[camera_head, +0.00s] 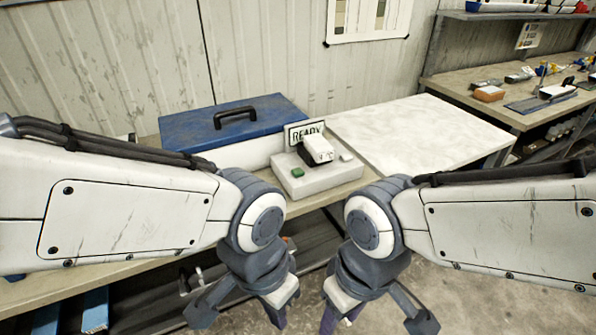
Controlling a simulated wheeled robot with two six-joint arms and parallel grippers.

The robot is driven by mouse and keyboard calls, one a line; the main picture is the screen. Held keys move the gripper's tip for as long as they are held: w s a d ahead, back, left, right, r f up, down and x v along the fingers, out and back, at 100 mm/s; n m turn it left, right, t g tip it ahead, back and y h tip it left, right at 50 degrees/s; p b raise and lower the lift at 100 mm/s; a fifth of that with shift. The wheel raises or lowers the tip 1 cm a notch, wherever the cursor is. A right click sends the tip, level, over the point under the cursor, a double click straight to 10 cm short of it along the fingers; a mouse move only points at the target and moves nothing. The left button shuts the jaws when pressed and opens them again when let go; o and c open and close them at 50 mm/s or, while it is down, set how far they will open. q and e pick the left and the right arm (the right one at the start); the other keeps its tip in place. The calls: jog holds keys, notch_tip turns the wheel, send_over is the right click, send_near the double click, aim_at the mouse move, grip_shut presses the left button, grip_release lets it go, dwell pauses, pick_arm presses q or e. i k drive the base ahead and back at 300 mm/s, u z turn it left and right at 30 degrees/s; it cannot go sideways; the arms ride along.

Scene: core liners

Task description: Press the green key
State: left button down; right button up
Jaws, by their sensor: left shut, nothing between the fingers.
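The green key (298,172) is a small green block at the front left of the top of a pale box (317,183) on the bench. A small white key (346,157) sits at the right of the same box. A white block with a dark base (318,149) stands between and behind them. A sign reading READY (301,131) stands behind. My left gripper (280,311) hangs at the bottom of the picture, in front of and apart from the box, shut and empty. My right gripper (338,314) hangs beside it, cut by the lower edge; its opening is unclear.
A blue case (234,121) with a black handle lies behind the box to the left. A white tabletop (411,132) to the right is bare. A cluttered workbench (521,112) stands at the far right. A corrugated wall (262,50) closes the back.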

aim_at(297, 173)
jog(key=u, duration=1.9)
jog(key=i, duration=1.35)
jog(key=z, duration=3.25)
